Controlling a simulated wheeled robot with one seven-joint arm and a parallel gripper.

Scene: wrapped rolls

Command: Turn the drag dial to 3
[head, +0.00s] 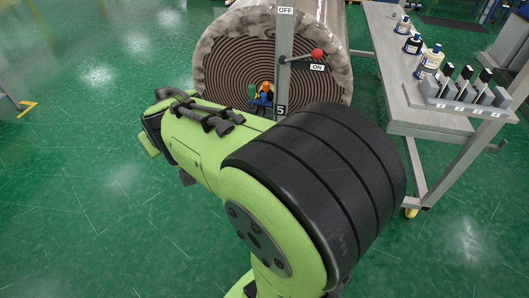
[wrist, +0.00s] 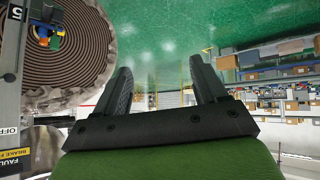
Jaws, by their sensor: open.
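I cannot make out a drag dial in either view; my arm covers the lower middle of the head view. A grey post (head: 285,40) stands before a large wrapped roll (head: 215,63) and carries a red-knobbed lever (head: 318,54), OFF and ON plates and a plate marked 5 (head: 281,111). A small orange, blue and green part (head: 263,95) sits beside the post. In the wrist view my gripper (wrist: 160,66) is open and empty, pointing past the roll (wrist: 85,45) over open floor. The plate marked 5 (wrist: 11,16) shows at the upper left.
A grey cart (head: 400,90) at the right holds bottles (head: 430,62) and a numbered row of grey blocks (head: 465,92). A partly cut-off yellow label (wrist: 14,157) shows in the wrist view. Shelves with boxes (wrist: 275,75) stand far off. The green floor at left is clear.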

